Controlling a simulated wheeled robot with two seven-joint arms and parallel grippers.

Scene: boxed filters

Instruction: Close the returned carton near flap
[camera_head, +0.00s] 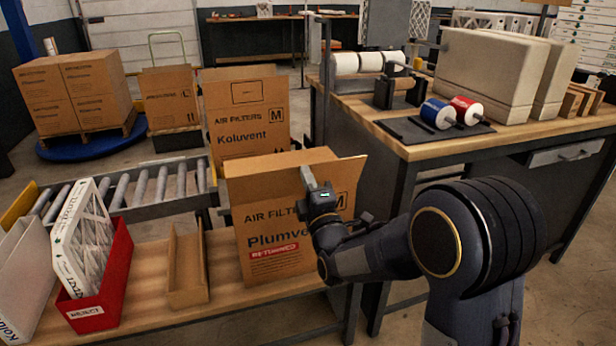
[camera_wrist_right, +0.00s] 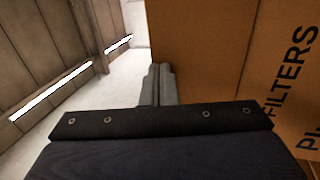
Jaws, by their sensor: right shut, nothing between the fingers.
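The returned carton (camera_head: 272,236) stands on the wooden bench, printed "AIR FILTERS Plumve..." with a red "RETURNED" label. My right gripper (camera_head: 308,180) is in front of the carton's upper right part, shut and empty, fingers pointing up. In the right wrist view the shut fingers (camera_wrist_right: 159,84) are beside the brown carton (camera_wrist_right: 205,50); I cannot tell whether they touch it. My left gripper is not in view.
A red reject bin (camera_head: 105,285) holding a white filter and a narrow cardboard tray (camera_head: 187,268) are left of the carton. A Koluvent carton (camera_head: 247,120) stands behind. A workbench (camera_head: 420,147) with tape rolls is at right. A roller conveyor (camera_head: 135,190) runs behind the bench.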

